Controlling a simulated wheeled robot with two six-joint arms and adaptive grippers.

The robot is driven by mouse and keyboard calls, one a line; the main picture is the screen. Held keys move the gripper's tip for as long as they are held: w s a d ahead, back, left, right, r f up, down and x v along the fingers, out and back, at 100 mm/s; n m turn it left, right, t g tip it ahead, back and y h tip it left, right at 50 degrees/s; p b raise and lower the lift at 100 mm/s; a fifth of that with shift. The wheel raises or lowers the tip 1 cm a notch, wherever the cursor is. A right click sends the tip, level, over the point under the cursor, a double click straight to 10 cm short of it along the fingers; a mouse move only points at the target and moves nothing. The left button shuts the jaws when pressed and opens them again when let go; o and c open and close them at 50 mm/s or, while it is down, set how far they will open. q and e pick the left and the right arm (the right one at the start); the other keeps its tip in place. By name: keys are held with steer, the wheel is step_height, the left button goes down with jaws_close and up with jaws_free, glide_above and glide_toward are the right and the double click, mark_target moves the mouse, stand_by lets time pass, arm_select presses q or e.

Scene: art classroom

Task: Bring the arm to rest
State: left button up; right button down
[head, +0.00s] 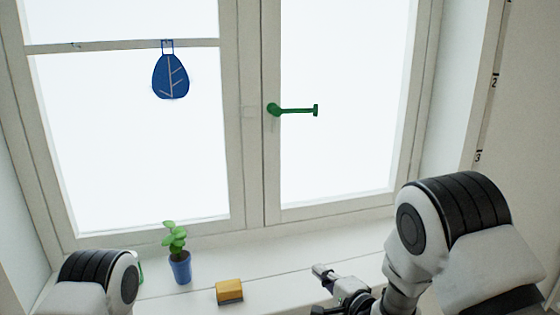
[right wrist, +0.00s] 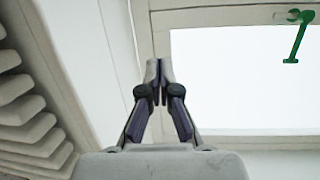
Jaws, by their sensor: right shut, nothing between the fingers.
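My right arm comes in from the right in the head view. Its gripper (head: 328,280) is in front of the window sill, at the lower middle right. In the right wrist view the fingers of the right gripper (right wrist: 160,82) meet, shut and empty, with the window frame behind them. Part of my left arm (head: 100,280) shows at the lower left of the head view; its gripper is not in view. The green window handle (head: 292,110) points sideways to the right in the head view. It also shows at the top right of the right wrist view (right wrist: 296,35).
A blue pot with a green plant (head: 180,267) stands on the sill (head: 270,262), near my left arm. A yellow-brown block (head: 229,291) lies right of it. A blue leaf-shaped ornament (head: 171,76) hangs at the left pane. A ribbed pale object (right wrist: 25,110) is at left in the wrist view.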

steer(key=s+d+f+g+h, duration=0.35)
steer(key=s+d+f, duration=0.25)
steer(key=s+f, duration=0.55)
steer(key=s+d+f+g+h, duration=0.2)
steer(key=s+d+f+g, duration=0.25)
steer(key=s+f, duration=0.75)
steer(key=s+d+f+n+g+h, duration=0.1)
steer(key=s+d+f+n+g, duration=0.1)
steer(key=s+n, duration=0.4)
steer(key=s+d+f+n+g+h, duration=0.1)
steer(key=s+d+f+n+g, duration=0.2)
steer(key=s+n, duration=0.3)
steer(key=s+f+g+b, duration=0.1)
steer(key=s, duration=0.4)
steer(key=shift+n+g, duration=0.4)
steer(key=shift+f, duration=0.1)
